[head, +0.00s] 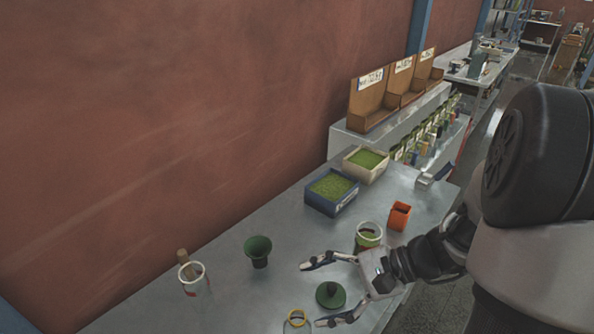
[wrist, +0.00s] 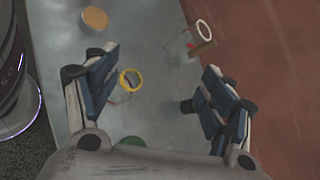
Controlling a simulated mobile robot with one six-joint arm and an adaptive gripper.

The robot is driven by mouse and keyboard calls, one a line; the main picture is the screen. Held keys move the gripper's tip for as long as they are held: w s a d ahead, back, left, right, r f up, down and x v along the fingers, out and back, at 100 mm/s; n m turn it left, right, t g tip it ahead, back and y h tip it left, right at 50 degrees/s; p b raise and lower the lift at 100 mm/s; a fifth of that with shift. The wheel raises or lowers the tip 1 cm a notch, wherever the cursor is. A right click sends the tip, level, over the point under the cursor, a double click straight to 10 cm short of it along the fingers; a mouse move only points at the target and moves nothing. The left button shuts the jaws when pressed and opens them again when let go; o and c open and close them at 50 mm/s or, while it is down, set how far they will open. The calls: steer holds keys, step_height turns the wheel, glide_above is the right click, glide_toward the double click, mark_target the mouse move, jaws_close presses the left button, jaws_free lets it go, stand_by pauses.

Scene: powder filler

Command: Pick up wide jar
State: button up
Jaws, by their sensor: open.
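My gripper (head: 312,295) is open and empty, low over the bench. Three clear jars show, and I cannot tell for sure which one is called wide. A yellow-rimmed jar (head: 297,317) stands at the bottom edge, just beyond the nearer fingertip. In the wrist view, the yellow-rimmed jar (wrist: 130,80) appears between the fingers, closer to the left one. A white-rimmed jar (head: 191,275) stands farther left; it also shows in the wrist view (wrist: 204,31). Another pale-rimmed jar (head: 368,234) with green contents stands behind my gripper.
A green knobbed lid-like piece (head: 330,294) lies between my fingers in the head view. A wooden piece (head: 183,257) is at the white-rimmed jar.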

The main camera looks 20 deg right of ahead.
steer(key=w+d+f+m+t, duration=0.2)
steer(key=d+m+t, duration=0.2)
steer(key=d, duration=0.1)
steer(key=w+d+f+m+t, duration=0.2)
steer(key=d+m+t, duration=0.2)
steer(key=d+m, duration=0.15)
steer(key=m+t+h, duration=0.6)
steer(key=m+h, duration=0.3)
steer(key=m, duration=0.1)
glide_toward(374, 244)
steer(key=shift+n, duration=0.25)
steer(key=w, duration=0.2)
steer(key=w+b, duration=0.1)
steer(key=w, duration=0.1)
steer(key=w+a, duration=0.1)
steer(key=w, duration=0.2)
steer(key=shift+w+a+r+b, duration=0.1)
steer(key=shift+w+b, duration=0.2)
steer(key=shift+w, duration=0.75)
steer(key=shift+w+d+r+b, duration=0.1)
steer(key=shift+w+b, duration=0.15)
steer(key=shift+w, duration=0.75)
steer(key=shift+w+a+r+b, duration=0.1)
steer(key=shift+w+b, duration=0.2)
steer(key=shift+w, duration=0.75)
steer(key=c, duration=1.6)
steer(key=shift+c, duration=0.2)
steer(key=shift+r, duration=0.15)
